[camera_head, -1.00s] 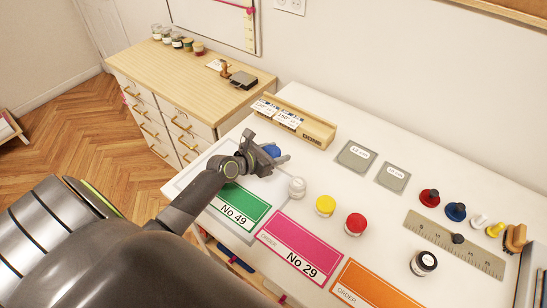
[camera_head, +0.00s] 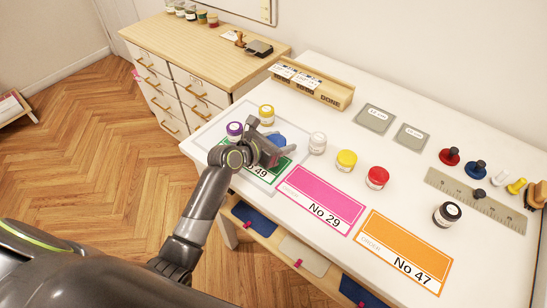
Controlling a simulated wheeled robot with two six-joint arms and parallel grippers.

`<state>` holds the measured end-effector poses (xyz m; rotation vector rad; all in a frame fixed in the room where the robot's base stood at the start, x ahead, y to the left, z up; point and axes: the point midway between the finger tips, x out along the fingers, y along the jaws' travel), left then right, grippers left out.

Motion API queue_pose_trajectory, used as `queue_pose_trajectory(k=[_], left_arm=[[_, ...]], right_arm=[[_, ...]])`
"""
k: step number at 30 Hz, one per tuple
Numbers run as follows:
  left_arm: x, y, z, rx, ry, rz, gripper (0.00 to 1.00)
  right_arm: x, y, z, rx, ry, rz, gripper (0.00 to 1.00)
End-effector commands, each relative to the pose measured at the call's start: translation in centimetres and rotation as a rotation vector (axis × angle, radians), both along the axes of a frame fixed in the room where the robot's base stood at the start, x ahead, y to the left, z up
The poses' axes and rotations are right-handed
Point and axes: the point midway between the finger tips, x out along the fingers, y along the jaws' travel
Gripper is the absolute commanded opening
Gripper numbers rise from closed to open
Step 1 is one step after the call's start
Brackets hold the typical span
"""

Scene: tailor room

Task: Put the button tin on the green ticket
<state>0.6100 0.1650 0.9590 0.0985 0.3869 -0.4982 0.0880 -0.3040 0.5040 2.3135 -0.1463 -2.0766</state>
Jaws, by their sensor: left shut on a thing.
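The green ticket (camera_head: 284,164), marked No 49, lies at the left of the row of tickets on the white table, partly covered by my left arm. My left gripper (camera_head: 279,150) is over the far part of this ticket, shut on a blue-lidded tin (camera_head: 277,139). The fingers and wrist hide most of the tin, so I cannot tell whether its base touches the ticket. My right gripper is not in view.
A purple-lidded jar (camera_head: 234,129) and a yellow-lidded jar (camera_head: 266,114) stand close by the gripper. White (camera_head: 317,142), yellow (camera_head: 347,159) and red (camera_head: 377,177) tins stand to the right. Pink (camera_head: 322,198) and orange (camera_head: 405,250) tickets lie alongside.

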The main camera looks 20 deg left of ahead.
Motion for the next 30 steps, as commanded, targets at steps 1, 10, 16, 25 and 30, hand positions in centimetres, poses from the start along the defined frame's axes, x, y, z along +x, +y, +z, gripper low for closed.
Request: queue_pose_trajectory(k=[1,10,16,25,30], left_arm=[[0.0,0.0,-0.7,-0.001,0.002,0.001,0.25],[0.0,0.0,-4.4,-0.001,0.002,0.001,0.25],[0.0,0.0,-5.1,0.000,-0.001,0.001,0.25],[0.0,0.0,-5.4,-0.001,-0.001,0.001,0.53],[0.0,0.0,-5.4,-0.001,-0.001,0.001,0.72]], right_arm=[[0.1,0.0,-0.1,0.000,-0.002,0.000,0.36],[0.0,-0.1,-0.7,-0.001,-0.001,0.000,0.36],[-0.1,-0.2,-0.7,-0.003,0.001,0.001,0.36],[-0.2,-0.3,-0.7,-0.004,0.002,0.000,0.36],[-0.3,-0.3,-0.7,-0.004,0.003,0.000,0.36]])
